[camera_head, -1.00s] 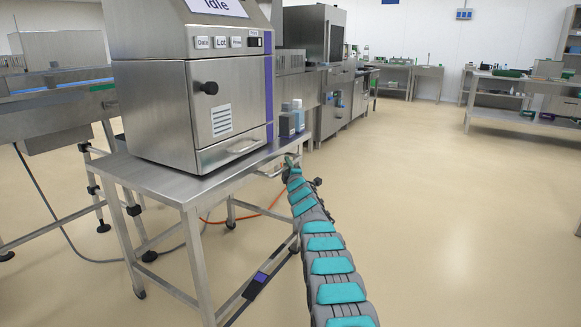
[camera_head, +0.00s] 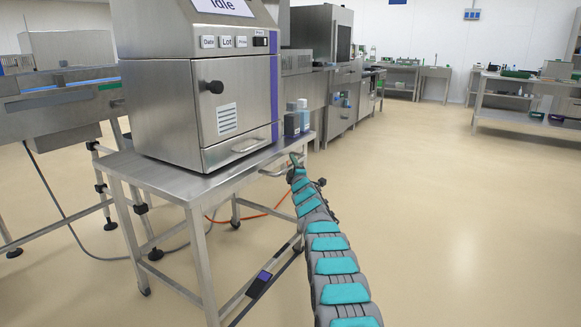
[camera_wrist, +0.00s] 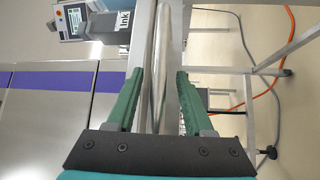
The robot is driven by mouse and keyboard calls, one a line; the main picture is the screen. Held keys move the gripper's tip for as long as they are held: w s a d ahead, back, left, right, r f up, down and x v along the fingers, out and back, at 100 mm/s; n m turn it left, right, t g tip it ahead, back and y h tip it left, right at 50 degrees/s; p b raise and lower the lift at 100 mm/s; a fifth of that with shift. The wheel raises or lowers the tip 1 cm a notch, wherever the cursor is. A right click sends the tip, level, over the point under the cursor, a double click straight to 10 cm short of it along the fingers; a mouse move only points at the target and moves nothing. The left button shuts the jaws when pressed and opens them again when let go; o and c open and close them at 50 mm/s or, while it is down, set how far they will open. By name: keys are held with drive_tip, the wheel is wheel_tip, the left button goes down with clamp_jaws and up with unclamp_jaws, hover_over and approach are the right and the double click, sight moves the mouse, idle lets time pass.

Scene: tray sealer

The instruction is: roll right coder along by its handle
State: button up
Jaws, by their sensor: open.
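The coder (camera_head: 170,100) is a steel box with a black knob, a purple stripe and an "Idle" display. It stands on a steel table-like cart (camera_head: 160,178). The cart's handle (camera_head: 272,172) is a bent bar at its right end. My gripper (camera_head: 297,160) is at that end, small in the head view and partly hidden by my arm. In the wrist view my gripper (camera_wrist: 158,90) is open, its green fingers on either side of the handle bar (camera_wrist: 160,50). I cannot tell whether either finger touches the bar.
Ink bottles (camera_head: 298,115) stand on the cart beside the coder. A conveyor (camera_head: 60,100) is at the left. An orange hose (camera_head: 265,210) lies on the floor behind the cart. Steel machines (camera_head: 325,75) stand behind. The floor (camera_head: 440,210) to the right is clear.

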drive_tip(key=shift+s, duration=0.1)
drive_tip(key=shift+s+b, duration=0.15)
drive_tip(key=shift+b, duration=0.15)
drive_tip(key=shift+s+d+f, duration=0.1)
drive_tip(key=shift+s+f, duration=0.05)
drive_tip(key=shift+s, duration=0.05)
drive_tip(key=shift+s+b, duration=0.3)
drive_tip(key=shift+b, duration=0.1)
drive_tip(key=a+b+v, duration=0.1)
drive_tip(key=v, duration=0.5)
drive_tip(key=shift+d, duration=0.45)
drive_tip(key=shift+s, duration=0.15)
